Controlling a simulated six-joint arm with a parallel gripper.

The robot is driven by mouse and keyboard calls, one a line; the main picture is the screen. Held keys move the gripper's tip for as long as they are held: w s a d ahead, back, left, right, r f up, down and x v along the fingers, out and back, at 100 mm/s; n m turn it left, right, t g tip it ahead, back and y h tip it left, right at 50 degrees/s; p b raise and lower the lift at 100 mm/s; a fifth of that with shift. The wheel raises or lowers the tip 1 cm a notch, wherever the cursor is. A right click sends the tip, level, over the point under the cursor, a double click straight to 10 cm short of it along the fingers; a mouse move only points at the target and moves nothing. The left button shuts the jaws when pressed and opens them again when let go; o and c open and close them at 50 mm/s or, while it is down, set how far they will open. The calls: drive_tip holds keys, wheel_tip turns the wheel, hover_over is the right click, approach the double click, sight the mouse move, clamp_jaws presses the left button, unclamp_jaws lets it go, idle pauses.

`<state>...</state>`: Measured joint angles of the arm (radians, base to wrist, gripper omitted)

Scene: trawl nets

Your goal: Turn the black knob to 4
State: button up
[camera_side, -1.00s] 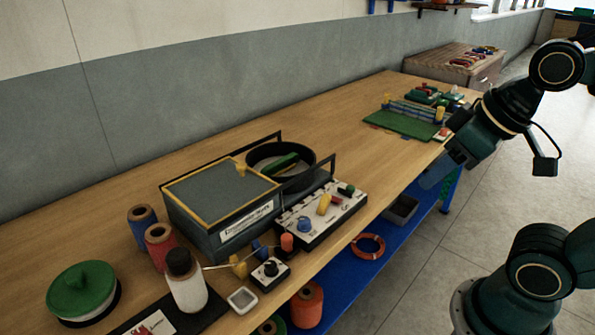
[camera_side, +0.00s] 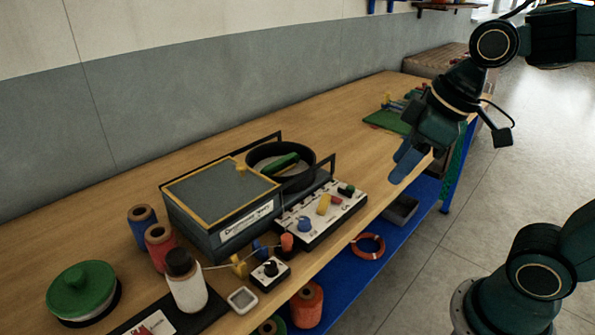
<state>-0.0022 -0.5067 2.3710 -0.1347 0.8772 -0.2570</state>
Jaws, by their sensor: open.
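The black knob (camera_side: 270,268) sits on a small black box with a white face near the front edge of the table. The marks around it are too small to read, so I cannot tell its setting. My gripper (camera_side: 402,168) is open and empty, with its blue fingers pointing down over the front edge of the table. It is well to the right of and beyond the black knob, apart from everything.
A panel (camera_side: 310,233) with blue, yellow, red and green controls stands between the knob box and my gripper. A grey box (camera_side: 220,196), a black pan (camera_side: 258,153), a white bottle (camera_side: 188,292) and spools (camera_side: 160,246) stand nearby. Open table lies behind.

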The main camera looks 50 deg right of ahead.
sight(272, 262)
drive_tip(key=w+a+f+n+g+y, duration=0.1)
drive_tip(key=w+a+f+n, duration=0.3)
drive_tip(key=w, duration=0.4)
drive_tip(key=w+a+f+n+g+y, duration=0.2)
drive_tip(key=w+a+f+n+g, duration=0.1)
drive_tip(key=w+f+n, duration=0.3)
drive_tip(key=w+a+n, duration=0.1)
drive_tip(key=w+n, duration=0.1)
drive_tip(key=n, duration=0.1)
drive_tip(key=shift+a+n+y, duration=0.3)
drive_tip(key=shift+a, duration=0.1)
drive_tip(key=x, duration=1.3)
drive_tip(key=shift+s+a+f, duration=0.1)
drive_tip(key=shift+s+f, duration=0.1)
drive_tip(key=shift+f, duration=0.1)
clamp_jaws()
